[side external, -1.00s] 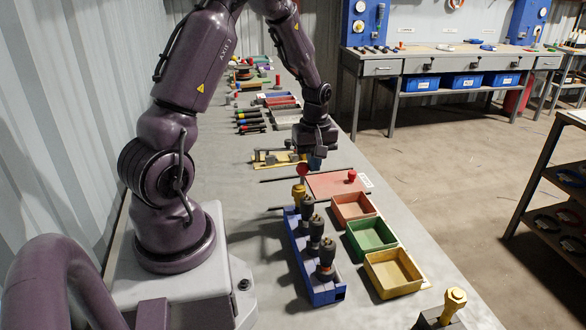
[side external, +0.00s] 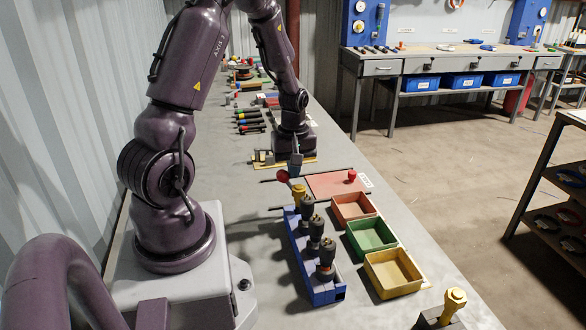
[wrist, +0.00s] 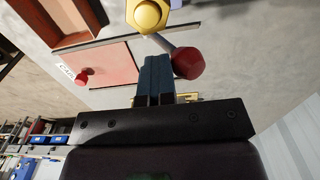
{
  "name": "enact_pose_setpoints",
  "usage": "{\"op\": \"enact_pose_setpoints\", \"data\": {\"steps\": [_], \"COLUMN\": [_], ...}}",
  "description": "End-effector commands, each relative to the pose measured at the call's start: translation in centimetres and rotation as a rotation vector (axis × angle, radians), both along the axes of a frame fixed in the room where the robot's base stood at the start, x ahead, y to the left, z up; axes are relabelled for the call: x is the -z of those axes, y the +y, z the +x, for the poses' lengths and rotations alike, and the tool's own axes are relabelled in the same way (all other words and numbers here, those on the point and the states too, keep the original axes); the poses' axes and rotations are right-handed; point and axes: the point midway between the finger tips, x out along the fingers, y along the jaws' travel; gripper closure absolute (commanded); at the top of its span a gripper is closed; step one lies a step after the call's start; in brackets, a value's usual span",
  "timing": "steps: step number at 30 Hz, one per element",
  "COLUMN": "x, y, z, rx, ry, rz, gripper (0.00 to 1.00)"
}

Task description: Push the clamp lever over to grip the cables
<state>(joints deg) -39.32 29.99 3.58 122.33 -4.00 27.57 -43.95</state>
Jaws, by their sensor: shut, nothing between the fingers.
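The clamp lever's red ball knob (side external: 283,176) is just below and left of my gripper's fingertips (side external: 296,172) in the side view. In the wrist view the red knob (wrist: 188,62) sits on a grey rod, close beside the right side of my fingers (wrist: 155,68). I cannot tell whether they touch. My fingers are together with nothing between them.
A blue rack (side external: 318,285) of upright dark tools, one yellow-topped, stands close in front. Red (side external: 341,216), green (side external: 351,246) and yellow (side external: 369,288) trays lie to its right. A pink board (side external: 325,187) with a red knob (side external: 352,175) lies right of my gripper.

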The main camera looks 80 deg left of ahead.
Motion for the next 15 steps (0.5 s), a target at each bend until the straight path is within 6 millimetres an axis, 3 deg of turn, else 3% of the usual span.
{"op": "enact_pose_setpoints", "data": {"steps": [15], "x": [-0.2], "y": [0.0], "z": [1.0], "rx": [-0.001], "ry": [0.005], "rz": [-0.002], "gripper": [1.00]}}
